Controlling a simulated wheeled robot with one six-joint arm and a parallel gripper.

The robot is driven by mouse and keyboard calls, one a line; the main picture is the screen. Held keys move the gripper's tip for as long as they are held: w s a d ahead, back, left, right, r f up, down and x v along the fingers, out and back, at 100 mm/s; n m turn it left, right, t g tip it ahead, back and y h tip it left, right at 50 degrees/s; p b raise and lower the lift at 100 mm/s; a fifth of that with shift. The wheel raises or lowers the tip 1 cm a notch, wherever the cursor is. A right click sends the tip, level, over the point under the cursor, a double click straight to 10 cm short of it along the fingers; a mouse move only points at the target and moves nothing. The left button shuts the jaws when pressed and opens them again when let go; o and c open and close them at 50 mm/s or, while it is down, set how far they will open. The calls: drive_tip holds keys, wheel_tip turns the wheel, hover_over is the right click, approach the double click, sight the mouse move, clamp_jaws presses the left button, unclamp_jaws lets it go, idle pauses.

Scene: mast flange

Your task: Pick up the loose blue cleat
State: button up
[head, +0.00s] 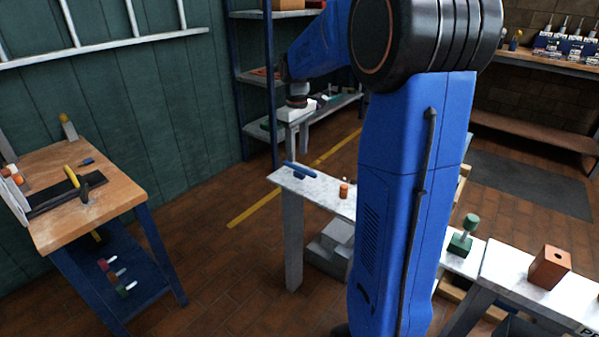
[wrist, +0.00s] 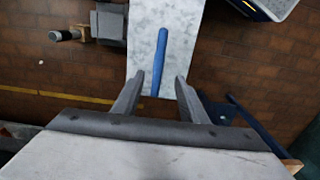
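The blue cleat (head: 300,171) lies near the left end of a white speckled table (head: 318,186). In the wrist view the cleat (wrist: 162,60) is a long blue bar running lengthwise on the pale surface. My gripper (head: 297,140) hangs over that end of the table, above the cleat. In the wrist view my gripper (wrist: 160,80) is open, with its two fingers wide apart. The near end of the cleat shows between the fingertips, and nothing is held. Contact with the cleat is not seen.
An orange cylinder (head: 344,190) stands on the same table. A green fixture (head: 463,237) and an orange block (head: 550,267) are to the right. A wooden bench (head: 125,190) with tools stands at left, a shelf rack (head: 262,70) behind. Open floor lies between bench and table.

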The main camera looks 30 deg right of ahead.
sight(300, 167)
drive_tip(key=shift+s+d+f, duration=0.1)
drive_tip(key=shift+d+f, duration=0.05)
drive_tip(key=shift+f, duration=1.7)
drive_tip(key=shift+s+d+f, duration=0.1)
drive_tip(key=shift+d+f, duration=0.05)
drive_tip(key=shift+f, duration=1.65)
clamp_jaws()
